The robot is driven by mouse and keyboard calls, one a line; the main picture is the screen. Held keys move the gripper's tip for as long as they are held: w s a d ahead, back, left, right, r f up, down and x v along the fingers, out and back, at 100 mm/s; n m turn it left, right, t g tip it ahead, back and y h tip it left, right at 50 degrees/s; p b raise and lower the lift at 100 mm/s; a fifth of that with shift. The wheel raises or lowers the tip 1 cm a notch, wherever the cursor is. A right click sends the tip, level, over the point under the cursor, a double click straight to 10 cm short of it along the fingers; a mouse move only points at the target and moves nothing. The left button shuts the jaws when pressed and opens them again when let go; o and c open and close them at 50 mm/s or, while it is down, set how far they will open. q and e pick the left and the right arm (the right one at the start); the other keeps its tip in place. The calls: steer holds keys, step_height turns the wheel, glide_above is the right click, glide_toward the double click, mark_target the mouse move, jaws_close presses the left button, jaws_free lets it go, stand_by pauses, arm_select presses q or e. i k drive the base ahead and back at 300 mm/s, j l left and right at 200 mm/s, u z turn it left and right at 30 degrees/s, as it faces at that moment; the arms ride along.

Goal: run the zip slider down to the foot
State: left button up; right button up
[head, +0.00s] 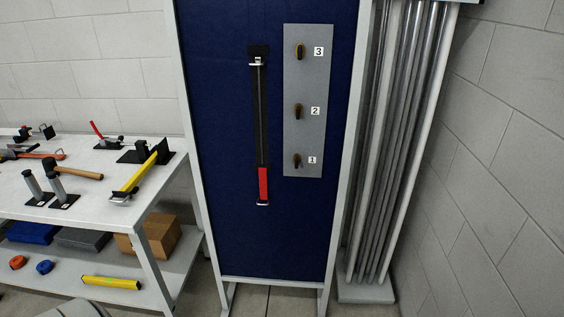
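The zip (262,130) is a long black upright strip with a thin light line down its middle, fixed to the blue panel. A small silver piece (257,62), which looks like the slider, sits near its top, just under a black block. The lower end of the strip is red (263,185), and another small silver piece (262,203) sits at its foot. Neither of my grippers shows in the head view, and nothing touches the zip.
A grey plate (318,150) with three knobs numbered 1 to 3 is right of the zip. A white bench (95,160) with tools and a lower shelf stands left. Metal tubes (392,150) stand right of the blue panel (220,130). The panel's front looks clear.

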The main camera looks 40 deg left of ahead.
mark_target(257, 60)
steer(key=u, duration=1.3)
